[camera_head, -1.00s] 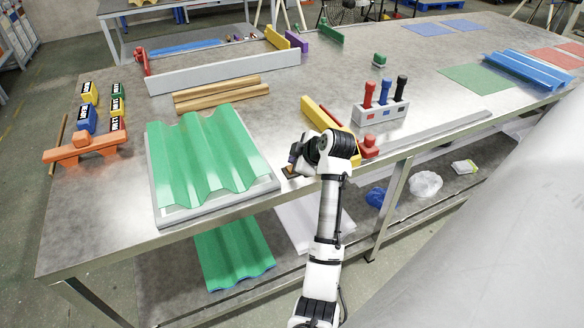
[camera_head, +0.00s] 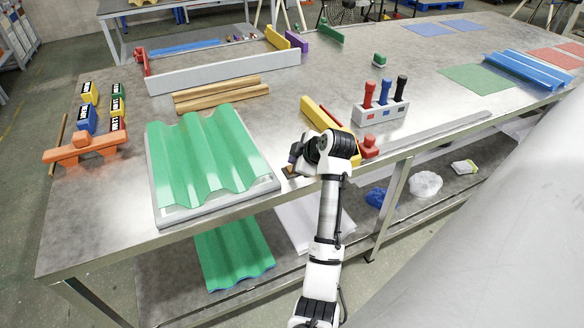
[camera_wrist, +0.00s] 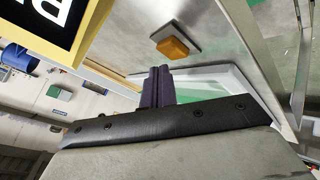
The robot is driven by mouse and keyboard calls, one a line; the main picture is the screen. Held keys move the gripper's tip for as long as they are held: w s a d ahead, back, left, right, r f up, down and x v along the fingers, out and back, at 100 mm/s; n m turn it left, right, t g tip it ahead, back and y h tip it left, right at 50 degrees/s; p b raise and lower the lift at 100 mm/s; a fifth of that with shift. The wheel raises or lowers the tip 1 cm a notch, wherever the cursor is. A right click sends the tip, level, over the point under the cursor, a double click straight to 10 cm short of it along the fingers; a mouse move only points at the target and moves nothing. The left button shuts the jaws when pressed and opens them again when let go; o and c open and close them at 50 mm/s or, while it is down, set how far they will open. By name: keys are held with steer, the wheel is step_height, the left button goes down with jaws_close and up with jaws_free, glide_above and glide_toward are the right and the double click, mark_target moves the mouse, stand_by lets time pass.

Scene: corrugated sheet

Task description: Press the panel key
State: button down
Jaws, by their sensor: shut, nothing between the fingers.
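An amber square key (camera_wrist: 173,48) sits on a small grey plate (camera_wrist: 188,33) on the metal surface, in the upper middle of the wrist view. My gripper (camera_wrist: 160,72) is shut and empty, its dark fingers pointing towards the key. In the picture, the fingertips end just below the key with a small gap of bare metal between. The wrist view does not show how high they are above it. In the head view my gripper (camera_head: 296,158) is near the table's front edge, partly hidden by my wrist. I cannot make out the key clearly there.
A green corrugated sheet (camera_head: 205,155) on a grey base lies to the left. A yellow bar (camera_head: 326,115), a red knob (camera_head: 369,146) and a grey holder (camera_head: 381,112) with coloured handles stand close to the right. A black label with white letters (camera_wrist: 45,25) looms close in the wrist view.

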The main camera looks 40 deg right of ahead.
steer(key=shift+f, duration=0.1)
stand_by(0.3)
steer(key=shift+f+b, duration=0.3)
steer(key=shift+f, duration=0.05)
steer(key=shift+f, duration=0.35)
stand_by(0.5)
steer(key=shift+r+p, duration=0.3)
steer(key=shift+r, duration=0.5)
steer(key=shift+r+p, duration=1.9)
steer(key=shift+r, duration=1.1)
